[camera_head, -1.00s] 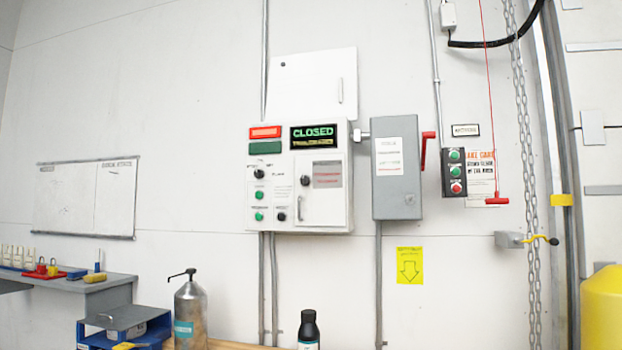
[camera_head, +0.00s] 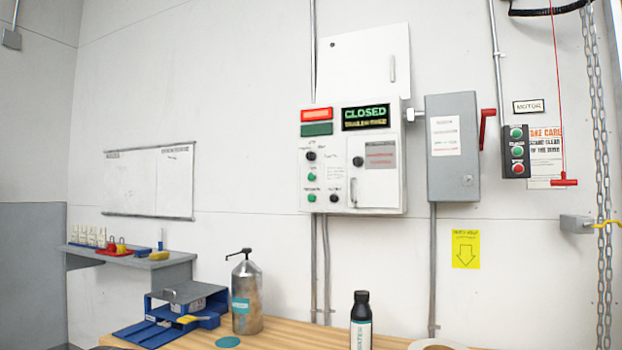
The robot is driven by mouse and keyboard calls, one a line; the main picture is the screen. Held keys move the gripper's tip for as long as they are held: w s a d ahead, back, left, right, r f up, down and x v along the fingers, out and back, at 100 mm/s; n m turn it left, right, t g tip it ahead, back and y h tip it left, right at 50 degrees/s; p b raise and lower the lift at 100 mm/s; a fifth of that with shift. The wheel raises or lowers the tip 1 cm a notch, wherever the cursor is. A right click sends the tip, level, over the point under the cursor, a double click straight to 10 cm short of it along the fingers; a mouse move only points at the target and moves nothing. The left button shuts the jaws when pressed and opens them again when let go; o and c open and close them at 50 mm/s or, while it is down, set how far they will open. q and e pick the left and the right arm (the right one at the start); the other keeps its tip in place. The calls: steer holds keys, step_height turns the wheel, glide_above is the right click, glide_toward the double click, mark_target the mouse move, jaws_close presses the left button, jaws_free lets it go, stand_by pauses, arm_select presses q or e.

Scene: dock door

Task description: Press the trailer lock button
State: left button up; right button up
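A white control box (camera_head: 353,158) is mounted on the wall right of centre. Its display (camera_head: 366,117) reads CLOSED in green, with a smaller line under it that is hard to read. A red lamp panel (camera_head: 317,115) sits above a dark green one (camera_head: 317,129). On the left half are a black knob (camera_head: 311,156), a green button (camera_head: 312,177), a lower green button (camera_head: 311,198) and a black control (camera_head: 334,198). Their labels are too small to read, so I cannot tell which is the trailer lock button. Neither of my grippers is in view.
A grey switch box (camera_head: 453,150) with a red lever and a three-button motor station (camera_head: 516,152) are right of the control box. Below, a wooden bench (camera_head: 290,335) holds a metal pump bottle (camera_head: 246,297), a black-capped bottle (camera_head: 361,322) and blue trays (camera_head: 178,313).

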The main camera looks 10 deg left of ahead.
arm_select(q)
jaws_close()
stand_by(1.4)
